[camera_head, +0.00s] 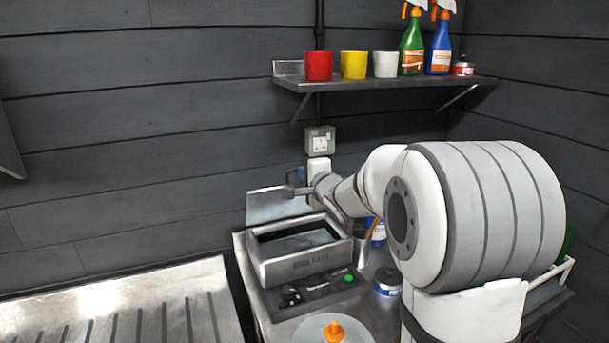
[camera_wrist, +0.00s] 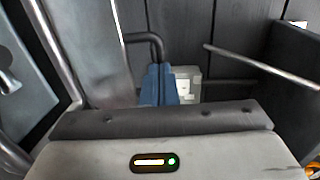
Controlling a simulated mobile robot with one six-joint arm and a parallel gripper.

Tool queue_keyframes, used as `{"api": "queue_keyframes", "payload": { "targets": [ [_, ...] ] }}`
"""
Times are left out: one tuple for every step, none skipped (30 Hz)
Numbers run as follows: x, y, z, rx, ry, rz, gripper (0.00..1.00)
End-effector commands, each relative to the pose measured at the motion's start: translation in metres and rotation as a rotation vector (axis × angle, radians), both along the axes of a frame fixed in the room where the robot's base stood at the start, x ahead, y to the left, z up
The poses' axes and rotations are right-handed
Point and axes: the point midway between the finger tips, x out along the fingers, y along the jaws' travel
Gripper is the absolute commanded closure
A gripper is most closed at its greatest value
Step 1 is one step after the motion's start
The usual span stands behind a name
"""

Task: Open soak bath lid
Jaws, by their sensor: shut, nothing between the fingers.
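The soak bath (camera_head: 303,265) is a grey metal box on the counter, with its top open and dark liquid or a dark interior showing. Its lid (camera_head: 264,206) stands raised and steep at the back of the bath. In the wrist view the lid (camera_wrist: 92,45) is a pale panel at left, with a dark bent handle (camera_wrist: 146,40) on it. My gripper (camera_wrist: 160,72) shows blue fingers, shut and empty, close to the handle. Whether they touch it I cannot tell. In the head view my gripper is mostly hidden behind my wrist.
A wall socket (camera_head: 320,140) sits just behind my wrist. A shelf (camera_head: 390,83) above holds cups and spray bottles. A ribbed steel drainer (camera_head: 130,305) at left is clear.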

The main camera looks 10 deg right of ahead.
Motion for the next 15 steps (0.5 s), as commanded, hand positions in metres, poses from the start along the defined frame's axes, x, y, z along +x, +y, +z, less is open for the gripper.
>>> {"api": "queue_keyframes", "payload": {
  "targets": [
    [0.0, 0.0, 0.0, 0.0, 0.0, 0.0, 1.0],
    [0.0, 0.0, 0.0, 0.0, 0.0, 0.0, 1.0],
    [0.001, 0.0, 0.001, 0.0, 0.0, 0.001, 1.0],
    [0.002, 0.001, 0.002, 0.0, 0.0, 0.001, 1.0],
    [0.004, 0.001, 0.004, 0.0, 0.0, 0.001, 1.0],
    [0.007, 0.002, 0.007, -0.001, 0.0, 0.001, 1.0],
    [0.01, 0.002, 0.01, -0.001, 0.001, 0.002, 1.0],
    [0.014, 0.003, 0.012, -0.001, 0.002, 0.002, 1.0],
    [0.02, 0.005, 0.016, 0.0, 0.001, 0.002, 1.0],
    [0.025, 0.006, 0.018, 0.001, 0.002, 0.002, 1.0],
    [0.03, 0.007, 0.021, 0.0, 0.002, 0.002, 1.0],
    [0.038, 0.009, 0.023, -0.001, 0.002, 0.003, 1.0],
    [0.043, 0.01, 0.025, 0.0, 0.002, 0.003, 1.0],
    [0.049, 0.011, 0.026, 0.001, 0.002, 0.002, 1.0],
    [0.055, 0.012, 0.027, 0.0, 0.002, 0.002, 1.0]
  ]
}}
